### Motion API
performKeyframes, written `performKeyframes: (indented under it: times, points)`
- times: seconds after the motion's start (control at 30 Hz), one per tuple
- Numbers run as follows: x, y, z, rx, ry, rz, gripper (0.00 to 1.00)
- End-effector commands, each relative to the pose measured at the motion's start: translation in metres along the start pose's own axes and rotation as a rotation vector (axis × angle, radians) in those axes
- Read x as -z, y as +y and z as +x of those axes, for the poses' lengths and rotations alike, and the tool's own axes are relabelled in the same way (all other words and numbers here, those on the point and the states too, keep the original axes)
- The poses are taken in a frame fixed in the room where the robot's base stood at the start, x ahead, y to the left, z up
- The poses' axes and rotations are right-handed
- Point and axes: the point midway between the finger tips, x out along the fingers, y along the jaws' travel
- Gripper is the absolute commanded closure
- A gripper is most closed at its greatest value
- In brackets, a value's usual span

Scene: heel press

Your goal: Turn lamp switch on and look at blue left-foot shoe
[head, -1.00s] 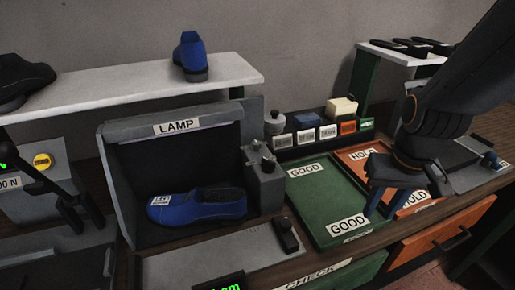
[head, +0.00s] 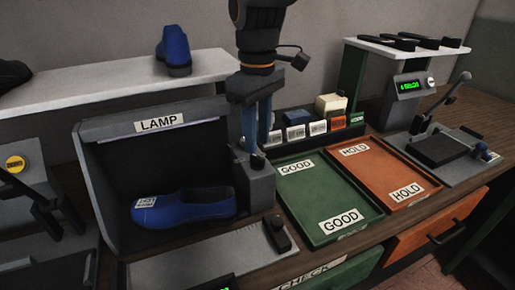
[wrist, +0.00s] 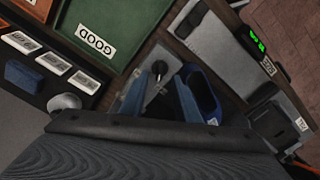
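The grey lamp booth (head: 88,175) with a LAMP label stands at the left of the bench, its inside dark. The grey switch box (head: 255,190) stands at the booth's right front corner. My gripper (head: 256,148) points down just above the switch box. Whether a finger touches the lever I cannot tell. The blue shoe (wrist: 205,95) is partly hidden there.
A white shelf (head: 110,90) behind carries another blue shoe (head: 174,48) and a black shoe (head: 12,72). A green GOOD tray (head: 315,205) and an orange HOLD tray (head: 385,175) lie empty at right. A press lever (head: 55,200) stands at left.

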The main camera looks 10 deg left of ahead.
Motion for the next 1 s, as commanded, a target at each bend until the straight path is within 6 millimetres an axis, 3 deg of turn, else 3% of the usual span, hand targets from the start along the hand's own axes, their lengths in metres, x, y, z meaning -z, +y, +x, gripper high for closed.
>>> performKeyframes:
  times: [0.3,0.63,0.8,1.0]
  points:
    - [-0.001,0.0,0.037,0.001,-0.002,0.002,0.71]
    - [-0.001,0.0,0.041,0.0,0.001,0.002,0.71]
    - [-0.001,0.0,0.041,0.0,0.001,0.002,1.0]
    - [-0.001,0.0,0.04,0.0,0.001,0.005,1.0]
